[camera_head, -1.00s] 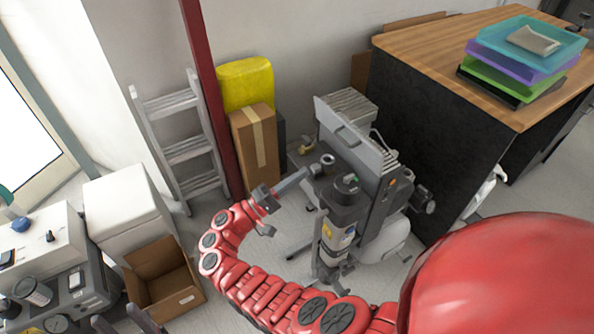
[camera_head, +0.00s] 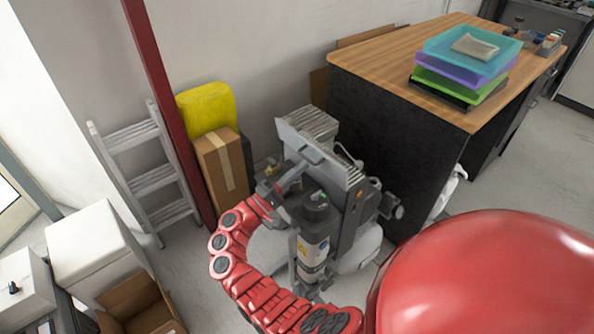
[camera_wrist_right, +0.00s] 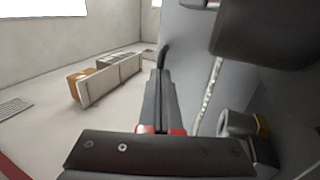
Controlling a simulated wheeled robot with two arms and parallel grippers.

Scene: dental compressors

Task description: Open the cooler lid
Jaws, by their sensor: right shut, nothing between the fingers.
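The compressor unit stands on the floor in the middle of the head view. A flat light-grey panel (camera_head: 325,160) with a dark handle on its face stands against its finned grey block (camera_head: 310,124). This looks like the cooler and its lid, but I cannot be sure. The panel stands upright. My right gripper (camera_head: 290,178) is shut and empty, close in front of the panel's left part; I cannot tell whether it touches. In the wrist view its dark fingers (camera_wrist_right: 161,90) are together beside a grey surface (camera_wrist_right: 188,60). My left gripper is out of view.
A dark cylinder (camera_head: 313,240) stands in front of the panel, near my right arm. A wood-topped cabinet (camera_head: 395,135) is close on the right. A cardboard box (camera_head: 222,170), yellow container (camera_head: 207,108) and ladder (camera_head: 140,165) are left. A white box (camera_head: 88,252) is lower left.

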